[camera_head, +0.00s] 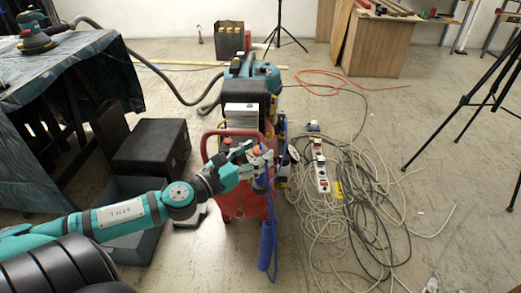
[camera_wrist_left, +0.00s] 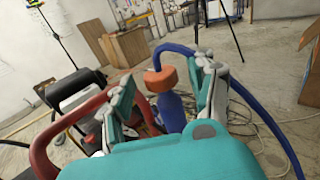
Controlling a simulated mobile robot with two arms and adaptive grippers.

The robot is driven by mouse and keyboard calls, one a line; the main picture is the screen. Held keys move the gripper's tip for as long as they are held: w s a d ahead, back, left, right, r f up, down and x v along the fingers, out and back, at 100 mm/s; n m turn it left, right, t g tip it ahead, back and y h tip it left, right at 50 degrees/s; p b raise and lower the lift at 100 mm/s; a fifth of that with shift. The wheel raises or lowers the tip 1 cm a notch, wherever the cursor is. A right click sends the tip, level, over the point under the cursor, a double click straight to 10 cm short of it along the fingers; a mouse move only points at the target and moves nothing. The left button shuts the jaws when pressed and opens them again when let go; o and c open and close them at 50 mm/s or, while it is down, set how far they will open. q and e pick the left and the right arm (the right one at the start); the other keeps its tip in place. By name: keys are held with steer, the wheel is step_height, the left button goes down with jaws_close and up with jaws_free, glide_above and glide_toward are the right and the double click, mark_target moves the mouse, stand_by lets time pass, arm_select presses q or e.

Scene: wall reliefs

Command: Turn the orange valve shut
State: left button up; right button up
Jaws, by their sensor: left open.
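The orange valve (camera_wrist_left: 162,79) is a small orange knob on a blue body, upright, near the middle of the left wrist view. In the head view, an orange knob (camera_head: 257,150) shows beside the red compressor unit (camera_head: 240,205), partly hidden by my gripper. My left gripper (camera_head: 250,160) reaches in from the left and is open. In the left wrist view its fingers (camera_wrist_left: 163,88) stand on either side of the orange knob, with visible space beside it. I cannot tell whether either finger touches it. My right gripper is not in view.
A blue hose (camera_head: 268,243) hangs close to the gripper. A red tube handle (camera_wrist_left: 42,140) is left of the fingers. Tangled cables (camera_head: 345,210) and a power strip (camera_head: 321,174) lie at right. A black case (camera_head: 152,146) stands left.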

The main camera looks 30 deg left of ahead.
arm_select(q)
steer(key=shift+w+d, duration=0.2)
steer(key=shift+w, duration=0.8)
jaws_close()
